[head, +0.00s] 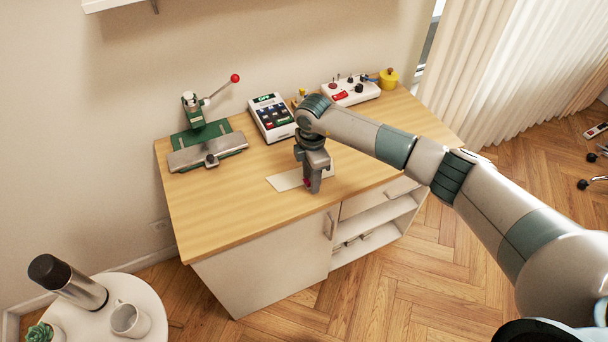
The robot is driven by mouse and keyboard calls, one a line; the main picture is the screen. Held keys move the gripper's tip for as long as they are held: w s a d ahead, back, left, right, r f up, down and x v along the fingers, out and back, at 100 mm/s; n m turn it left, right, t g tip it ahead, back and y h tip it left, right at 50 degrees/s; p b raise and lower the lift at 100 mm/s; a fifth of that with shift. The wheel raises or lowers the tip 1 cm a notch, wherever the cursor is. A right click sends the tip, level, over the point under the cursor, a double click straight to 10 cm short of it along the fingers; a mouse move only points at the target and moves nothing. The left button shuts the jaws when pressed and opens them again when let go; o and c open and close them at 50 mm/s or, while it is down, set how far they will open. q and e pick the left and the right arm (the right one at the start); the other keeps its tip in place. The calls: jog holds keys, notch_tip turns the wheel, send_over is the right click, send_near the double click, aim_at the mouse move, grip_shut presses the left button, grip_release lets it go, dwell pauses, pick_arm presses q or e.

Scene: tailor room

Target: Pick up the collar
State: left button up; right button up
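My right gripper (313,184) points straight down over a pale flat sheet (284,182) on the wooden desk. A small dark red thing (306,183) shows at the left side of its fingertips. It may be the collar, but most of it is hidden by the gripper and it is too small to tell. The fingers look close together; whether they are shut on the red thing cannot be told. The fingertips are at or just above the sheet. My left gripper is not in view.
The desk (215,215) holds a green press with a red-knobbed lever (198,135), a keypad device (272,117), a white control box (350,91) and a yellow pot (389,78). The desk's front left is clear. A round white table (150,305) with a flask (68,282) and mug (129,319) stands lower left.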

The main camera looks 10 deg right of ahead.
dwell(0.3)
grip_shut()
jog(key=shift+r, duration=0.1)
jog(key=shift+r+b, duration=0.45)
jog(key=shift+r, duration=0.1)
notch_tip(320, 180, up, 2)
jog(key=shift+w+r+b, duration=0.1)
jog(key=shift+r+b, duration=0.1)
jog(key=shift+b, duration=0.45)
jog(key=s+d+r+b, duration=0.3)
jog(key=s+d+r, duration=0.4)
jog(key=s+d, duration=0.1)
jog(key=shift+d+r, duration=0.15)
jog(key=shift+d, duration=0.25)
